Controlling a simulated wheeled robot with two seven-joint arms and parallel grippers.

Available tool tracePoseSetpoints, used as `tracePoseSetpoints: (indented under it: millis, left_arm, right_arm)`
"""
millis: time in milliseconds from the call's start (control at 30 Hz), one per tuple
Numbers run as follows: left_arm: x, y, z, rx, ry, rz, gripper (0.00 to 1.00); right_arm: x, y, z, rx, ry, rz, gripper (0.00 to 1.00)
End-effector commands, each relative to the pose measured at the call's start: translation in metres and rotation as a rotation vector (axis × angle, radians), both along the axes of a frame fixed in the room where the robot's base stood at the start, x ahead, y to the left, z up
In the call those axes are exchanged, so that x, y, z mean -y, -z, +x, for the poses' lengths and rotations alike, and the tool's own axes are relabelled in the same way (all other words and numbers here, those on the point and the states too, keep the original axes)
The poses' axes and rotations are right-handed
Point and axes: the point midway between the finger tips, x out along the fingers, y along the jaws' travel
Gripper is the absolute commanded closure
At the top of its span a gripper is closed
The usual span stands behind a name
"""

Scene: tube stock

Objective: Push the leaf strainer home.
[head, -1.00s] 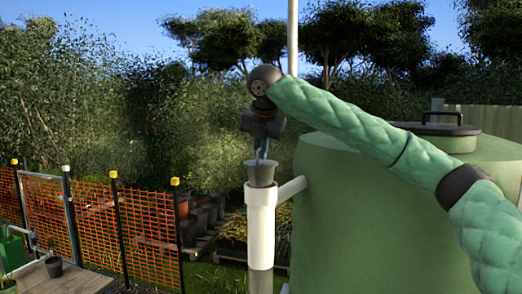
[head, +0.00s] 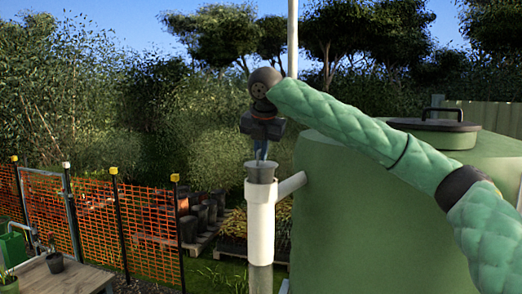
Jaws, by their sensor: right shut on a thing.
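The leaf strainer (head: 262,173) is a dark grey cup with a wider rim. It sits upright in the top of a white pipe (head: 260,220), with its upper part showing above the pipe mouth and its lower part hidden inside. My right gripper (head: 261,152) points down from above and is shut on the strainer at its rim. The fingers hide part of the rim. My left gripper is not in view.
A large green tank (head: 380,215) with a dark lid (head: 437,131) stands right of the pipe, joined by a white side branch (head: 291,185). Orange mesh fencing (head: 140,222) and a wooden bench (head: 60,279) are at left.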

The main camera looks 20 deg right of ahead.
Motion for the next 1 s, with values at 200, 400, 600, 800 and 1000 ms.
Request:
tracePoseSetpoints:
  millis: [200,400,600,800,1000]
  left_arm:
    - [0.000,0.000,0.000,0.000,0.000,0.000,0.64]
    - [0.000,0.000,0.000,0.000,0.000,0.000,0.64]
    - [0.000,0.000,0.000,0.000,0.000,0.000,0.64]
    - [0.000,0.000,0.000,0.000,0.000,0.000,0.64]
    - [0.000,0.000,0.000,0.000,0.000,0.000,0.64]
  right_arm:
    - [0.000,0.003,0.000,0.000,0.000,0.000,1.00]
    - [0.000,0.006,0.000,0.001,0.000,0.001,1.00]
    - [0.000,0.009,0.000,0.001,0.000,0.000,1.00]
    - [0.000,0.013,0.000,0.001,0.000,0.000,1.00]
    - [0.000,0.016,0.000,0.001,0.000,-0.001,1.00]
